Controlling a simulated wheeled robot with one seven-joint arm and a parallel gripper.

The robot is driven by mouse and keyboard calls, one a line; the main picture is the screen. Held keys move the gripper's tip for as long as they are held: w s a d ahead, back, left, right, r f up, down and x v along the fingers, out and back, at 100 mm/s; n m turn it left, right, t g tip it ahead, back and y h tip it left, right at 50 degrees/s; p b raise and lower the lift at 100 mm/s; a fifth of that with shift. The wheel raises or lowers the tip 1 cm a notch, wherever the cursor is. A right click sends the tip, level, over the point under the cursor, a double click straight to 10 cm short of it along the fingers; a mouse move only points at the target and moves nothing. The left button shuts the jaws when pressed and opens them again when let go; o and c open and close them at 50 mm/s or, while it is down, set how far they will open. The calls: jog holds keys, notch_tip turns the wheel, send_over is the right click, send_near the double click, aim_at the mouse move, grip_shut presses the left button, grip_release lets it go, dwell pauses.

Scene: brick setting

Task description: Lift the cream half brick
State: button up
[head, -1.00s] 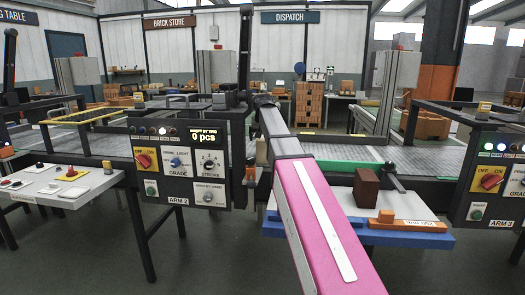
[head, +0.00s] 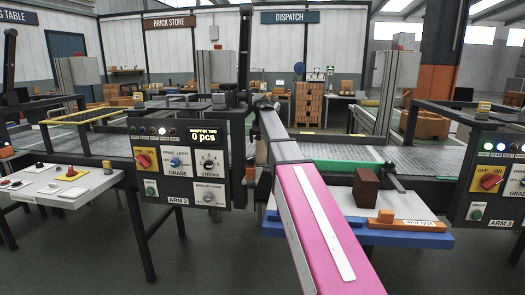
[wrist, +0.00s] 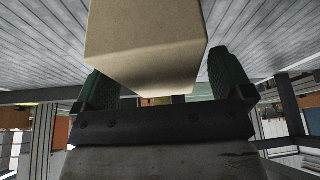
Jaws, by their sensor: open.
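The cream half brick (wrist: 146,40) fills the upper middle of the wrist view, very close to the camera. My gripper (wrist: 162,75) is open, with one dark green finger on each side of the brick's near end. A gap shows between the brick and the right finger. The left finger is partly behind the brick's edge, and I cannot tell whether it touches.
A dark brown brick (head: 366,187) and an orange piece (head: 386,216) are on the blue-edged table (head: 345,205) right of my arm. A control panel (head: 180,163) and a dark post (head: 244,70) stand close on the left. The grey conveyor (head: 425,160) has clear room to the right.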

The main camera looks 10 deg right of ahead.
jog(key=shift+f, duration=0.25)
dwell(0.3)
jog(key=c, duration=1.8)
